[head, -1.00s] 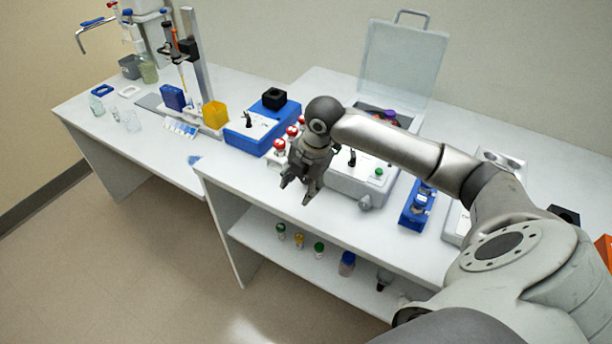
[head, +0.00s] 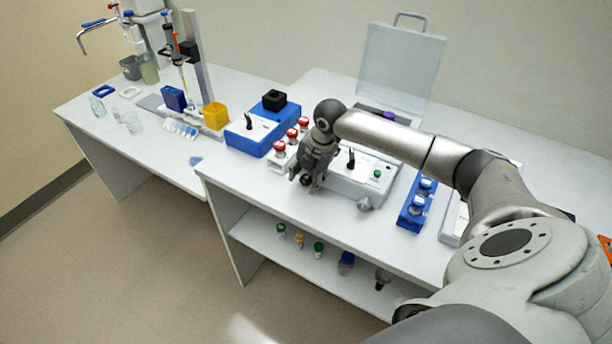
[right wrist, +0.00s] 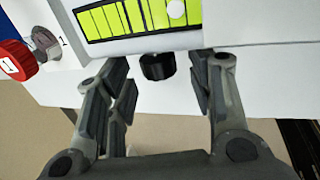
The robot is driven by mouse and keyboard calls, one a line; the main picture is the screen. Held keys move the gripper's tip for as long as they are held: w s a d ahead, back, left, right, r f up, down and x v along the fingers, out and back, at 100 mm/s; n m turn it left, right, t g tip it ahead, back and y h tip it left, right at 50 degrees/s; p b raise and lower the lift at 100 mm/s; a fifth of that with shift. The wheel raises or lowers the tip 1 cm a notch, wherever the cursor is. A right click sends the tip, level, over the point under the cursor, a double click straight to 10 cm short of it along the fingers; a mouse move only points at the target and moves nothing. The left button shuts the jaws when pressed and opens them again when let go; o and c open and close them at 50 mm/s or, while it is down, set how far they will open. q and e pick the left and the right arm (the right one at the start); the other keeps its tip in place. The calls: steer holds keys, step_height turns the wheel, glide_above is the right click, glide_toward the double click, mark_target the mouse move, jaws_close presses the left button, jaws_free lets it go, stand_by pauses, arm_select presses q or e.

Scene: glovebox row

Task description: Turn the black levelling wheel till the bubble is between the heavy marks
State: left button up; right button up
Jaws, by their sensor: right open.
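The black levelling wheel (right wrist: 157,66) sticks out of the front of a white box, below a yellow-green vial (right wrist: 110,20) with black marks, in the right wrist view. A pale oval bubble (right wrist: 177,10) lies toward the vial's right end. My left gripper is not in view.
A red knob (right wrist: 14,60) sits left of the vial. A shelf (head: 290,262) below holds several small bottles.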

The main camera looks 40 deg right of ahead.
steer(key=shift+f, duration=0.35)
steer(key=c, duration=1)
steer(key=shift+w+a+r+g+p, duration=0.15)
steer(key=shift+w+r+g+p, duration=0.15)
steer(key=shift+g+p, duration=0.55)
steer(key=shift+c, duration=0.2)
steer(key=shift+g+h+p, duration=0.45)
steer(key=shift+h+p, duration=0.15)
steer(key=shift+p, duration=0.2)
steer(key=shift+w+f+g, duration=0.1)
steer(key=shift+f+g, duration=0.05)
steer(key=shift+g, duration=0.15)
steer(key=shift+w+a+f+g+h, duration=0.15)
steer(key=shift+g+h, duration=0.15)
steer(key=shift+g, duration=0.3)
steer(key=shift+g+h+b, duration=0.5)
steer(key=shift+g+b, duration=0.5)
steer(key=shift+b, duration=0.05)
